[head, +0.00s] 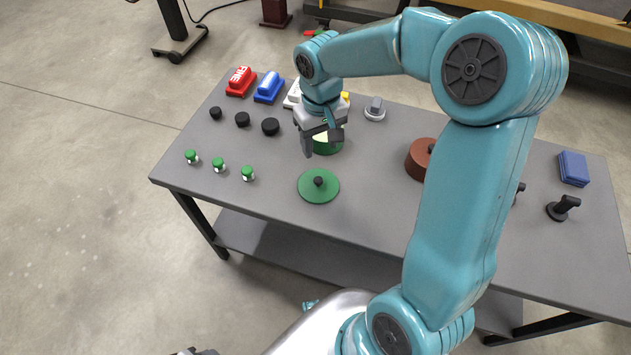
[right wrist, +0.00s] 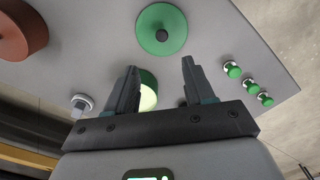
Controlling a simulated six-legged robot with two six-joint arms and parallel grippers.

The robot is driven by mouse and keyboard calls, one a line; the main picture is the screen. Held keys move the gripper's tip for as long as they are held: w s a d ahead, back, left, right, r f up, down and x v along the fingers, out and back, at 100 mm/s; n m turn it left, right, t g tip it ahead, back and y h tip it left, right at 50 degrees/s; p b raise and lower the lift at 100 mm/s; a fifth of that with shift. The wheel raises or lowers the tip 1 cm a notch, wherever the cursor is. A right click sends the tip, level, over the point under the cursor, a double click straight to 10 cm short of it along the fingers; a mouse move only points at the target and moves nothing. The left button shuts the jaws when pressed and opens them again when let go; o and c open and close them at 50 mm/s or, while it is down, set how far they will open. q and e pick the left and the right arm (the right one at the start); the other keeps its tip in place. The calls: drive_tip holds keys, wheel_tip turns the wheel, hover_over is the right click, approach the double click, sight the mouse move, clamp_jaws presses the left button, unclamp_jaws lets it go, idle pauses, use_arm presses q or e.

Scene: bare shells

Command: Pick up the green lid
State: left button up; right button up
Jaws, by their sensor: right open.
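The green lid (head: 308,192) is a flat round disc with a black knob in its middle. It lies on the grey table near the front edge, and it also shows in the right wrist view (right wrist: 150,24) beyond the fingertips. My right gripper (head: 321,146) is open and empty above the table, behind the lid and apart from it. In the right wrist view its two fingers (right wrist: 160,66) stand apart below the lid. A green round container with a pale inside (head: 329,149) stands behind the lid, partly hidden by the gripper. My left gripper does not show clearly.
Small green-capped jars (head: 218,164) and black round pieces (head: 242,119) stand left of the lid. Red (head: 240,82) and blue (head: 268,88) blocks stand at the back left. A brown round container (head: 416,160) stands right. The table around the lid is clear.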

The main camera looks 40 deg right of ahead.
hover_over(318, 180)
drive_tip(key=f, duration=0.6)
drive_tip(key=shift+d+f+b, duration=0.15)
drive_tip(key=shift+d+b, duration=0.2)
drive_tip(key=shift+s+a+f, duration=0.1)
drive_tip(key=shift+f, duration=0.5)
drive_tip(key=f, duration=0.5)
drive_tip(key=shift+a+f+b, duration=0.15)
drive_tip(key=shift+a+b, duration=0.05)
drive_tip(key=shift+b, duration=0.15)
drive_tip(key=shift+c, duration=0.6)
clamp_jaws()
